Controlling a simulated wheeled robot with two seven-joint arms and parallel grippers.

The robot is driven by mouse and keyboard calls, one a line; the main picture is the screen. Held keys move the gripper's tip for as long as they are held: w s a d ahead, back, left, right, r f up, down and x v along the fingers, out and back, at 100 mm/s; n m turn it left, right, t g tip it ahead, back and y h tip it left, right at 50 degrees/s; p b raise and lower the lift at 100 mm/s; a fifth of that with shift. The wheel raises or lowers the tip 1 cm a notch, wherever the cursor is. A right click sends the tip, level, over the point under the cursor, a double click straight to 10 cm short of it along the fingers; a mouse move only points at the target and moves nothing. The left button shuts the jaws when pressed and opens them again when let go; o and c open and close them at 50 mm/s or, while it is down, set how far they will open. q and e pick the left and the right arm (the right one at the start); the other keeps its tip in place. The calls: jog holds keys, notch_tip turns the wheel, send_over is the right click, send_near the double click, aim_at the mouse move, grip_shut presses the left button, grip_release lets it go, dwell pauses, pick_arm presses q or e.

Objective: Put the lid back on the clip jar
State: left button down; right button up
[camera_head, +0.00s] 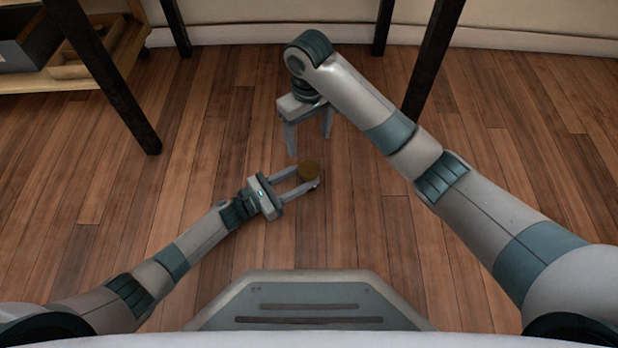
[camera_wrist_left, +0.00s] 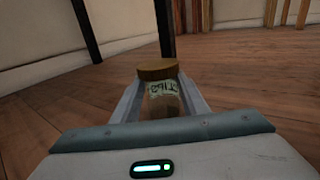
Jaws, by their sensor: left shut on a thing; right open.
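The clip jar (camera_wrist_left: 162,100) is a clear jar with a pale label, upright between the fingers of my left gripper (camera_head: 308,179). The label's lettering is hard to read. The round brown lid (camera_wrist_left: 157,69) sits on top of the jar, and I cannot tell how tightly it fits. From above, the lid (camera_head: 309,170) hides most of the jar. My left gripper is shut on the jar, above the wooden floor. My right gripper (camera_head: 308,145) is open and empty, fingers pointing down, just beyond the lid and apart from it in the picture.
Dark table legs (camera_head: 432,60) stand at the back and left. A wooden shelf unit (camera_head: 125,45) with a dark box (camera_head: 30,42) is at the upper left. The wooden floor (camera_head: 420,280) around the grippers is clear. A pale wall closes the back.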

pick_arm(q)
jog(key=c, duration=1)
grip_release()
jog(key=p+v, duration=0.4)
jog(key=v, duration=1.2)
jog(key=shift+s+a+p, duration=0.1)
jog(key=shift+a+p, duration=0.05)
jog(key=shift+p, duration=0.15)
jog(key=shift+s+a, duration=0.3)
jog(key=shift+a, duration=0.2)
jog(key=shift+s+f, duration=0.1)
